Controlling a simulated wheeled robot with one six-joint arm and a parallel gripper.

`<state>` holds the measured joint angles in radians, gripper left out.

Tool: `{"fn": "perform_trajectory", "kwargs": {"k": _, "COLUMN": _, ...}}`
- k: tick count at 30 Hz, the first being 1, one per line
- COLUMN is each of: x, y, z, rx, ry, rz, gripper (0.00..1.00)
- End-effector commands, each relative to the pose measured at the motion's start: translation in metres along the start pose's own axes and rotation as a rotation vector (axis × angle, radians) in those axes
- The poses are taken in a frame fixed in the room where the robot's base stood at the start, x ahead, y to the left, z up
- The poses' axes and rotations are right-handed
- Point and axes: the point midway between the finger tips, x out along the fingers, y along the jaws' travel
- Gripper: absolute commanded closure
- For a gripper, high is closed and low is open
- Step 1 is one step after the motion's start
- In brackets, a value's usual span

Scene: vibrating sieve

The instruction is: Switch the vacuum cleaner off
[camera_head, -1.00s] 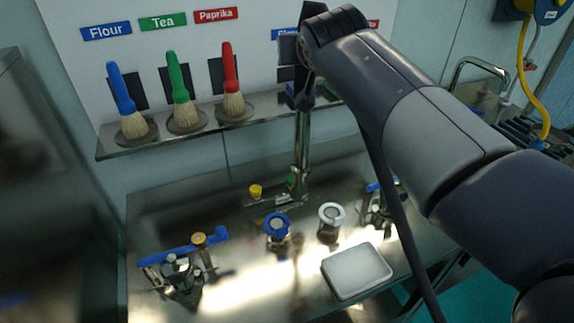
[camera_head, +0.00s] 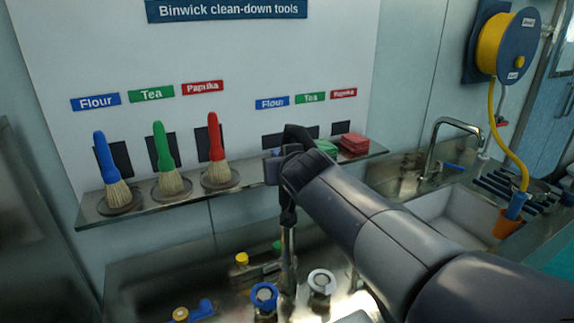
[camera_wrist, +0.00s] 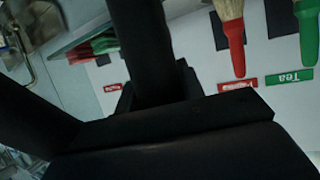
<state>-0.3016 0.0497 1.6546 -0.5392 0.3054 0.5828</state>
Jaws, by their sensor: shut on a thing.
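My gripper (camera_head: 287,205) is at the end of the dark grey arm, in front of the tool shelf. It is shut on a dark-handled metal tube (camera_head: 290,245) that hangs down upright over the steel sink-like bench. The tube may be a vacuum wand; the frames do not show this surely. In the wrist view, dark gripper parts and a dark bar (camera_wrist: 148,45) fill the middle and bottom, and the grip itself is hard to make out. I see no vacuum cleaner body or switch that I can surely identify.
The shelf (camera_head: 130,210) holds blue, green and red brushes (camera_head: 217,150), with green and red pads (camera_head: 354,143) at right. Valves with a blue ring (camera_head: 264,297) and white ring (camera_head: 321,283) stand below. A tap (camera_head: 440,135) and yellow hose reel (camera_head: 500,45) are at right.

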Motion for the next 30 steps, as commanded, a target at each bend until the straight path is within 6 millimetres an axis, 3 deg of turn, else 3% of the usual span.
{"fn": "perform_trajectory", "kwargs": {"k": 2, "x": 0.001, "y": 0.0, "z": 0.003, "rx": 0.0, "ry": 0.002, "rz": 0.0, "gripper": 0.86}}
{"fn": "perform_trajectory", "kwargs": {"k": 3, "x": 0.001, "y": 0.0, "z": 0.002, "rx": 0.0, "ry": 0.0, "rz": 0.0, "gripper": 0.6}}
{"fn": "perform_trajectory", "kwargs": {"k": 10, "x": 0.001, "y": 0.0, "z": 0.002, "rx": 0.0, "ry": 0.0, "rz": 0.0, "gripper": 0.41}}
{"fn": "perform_trajectory", "kwargs": {"k": 21, "x": -0.002, "y": 0.0, "z": -0.003, "rx": 0.0, "ry": 0.0, "rz": 0.0, "gripper": 0.41}}
{"fn": "perform_trajectory", "kwargs": {"k": 30, "x": -0.049, "y": -0.001, "z": 0.0, "rx": 0.001, "ry": 0.005, "rz": -0.002, "gripper": 0.41}}
